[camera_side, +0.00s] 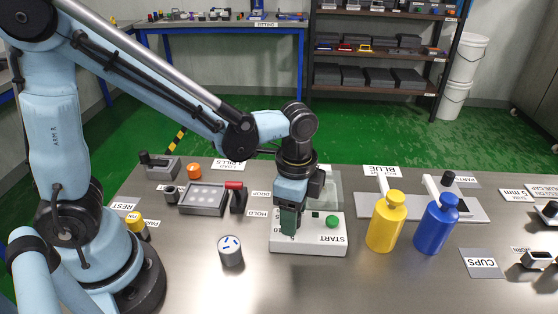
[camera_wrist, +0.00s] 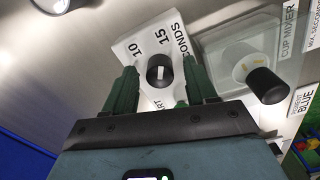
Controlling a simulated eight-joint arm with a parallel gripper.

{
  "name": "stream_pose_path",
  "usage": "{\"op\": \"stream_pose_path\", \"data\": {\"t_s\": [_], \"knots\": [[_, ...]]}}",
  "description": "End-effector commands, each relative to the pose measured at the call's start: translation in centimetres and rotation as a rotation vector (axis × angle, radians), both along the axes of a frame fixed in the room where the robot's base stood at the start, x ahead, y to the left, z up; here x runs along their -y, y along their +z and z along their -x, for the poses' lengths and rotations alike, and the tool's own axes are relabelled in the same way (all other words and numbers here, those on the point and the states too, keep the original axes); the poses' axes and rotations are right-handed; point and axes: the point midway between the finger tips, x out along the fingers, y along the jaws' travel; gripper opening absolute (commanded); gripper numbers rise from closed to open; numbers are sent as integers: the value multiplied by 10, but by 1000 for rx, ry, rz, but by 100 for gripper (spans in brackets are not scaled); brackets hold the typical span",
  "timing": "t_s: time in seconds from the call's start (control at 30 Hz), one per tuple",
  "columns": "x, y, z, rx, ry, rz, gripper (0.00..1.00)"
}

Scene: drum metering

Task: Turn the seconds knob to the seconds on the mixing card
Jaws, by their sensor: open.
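The seconds knob (camera_wrist: 159,72) is black and round with a white bar. It sits on the white control box (camera_side: 335,247), whose top shows "10", "15" and "SECONDS" in the wrist view. The bar stands roughly upright in that picture; which end is its pointer is unclear. My gripper (camera_wrist: 160,78) has its green fingers apart, one each side of the knob, with visible gaps. In the side view my gripper (camera_side: 291,222) is low over the box and hides the knob. A card reading "MIX SECONDS" (camera_wrist: 313,50) is cut off at the wrist view's right edge; its number is not visible.
The green START button (camera_side: 332,221) is right of my gripper. A yellow bottle (camera_side: 386,225) and a blue bottle (camera_side: 436,226) stand further right. A grey cylinder (camera_side: 231,251) stands left of the box. The "CUP MIXER" label (camera_wrist: 288,32) is beside a clear-covered unit.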

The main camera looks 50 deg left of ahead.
Motion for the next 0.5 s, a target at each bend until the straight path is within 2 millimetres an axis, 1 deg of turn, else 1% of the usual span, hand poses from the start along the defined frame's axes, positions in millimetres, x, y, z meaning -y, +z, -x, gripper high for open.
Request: {"op": "stream_pose_path", "data": {"t_s": [0.27, 0.3, 0.47, 0.5], "knots": [[0, -2, 0, 0, 0, 0, 56], [0, -1, 0, 0, 0, 0, 55], [0, -1, 0, 0, 0, 0, 30], [0, -1, 0, 0, 0, 0, 24]]}}
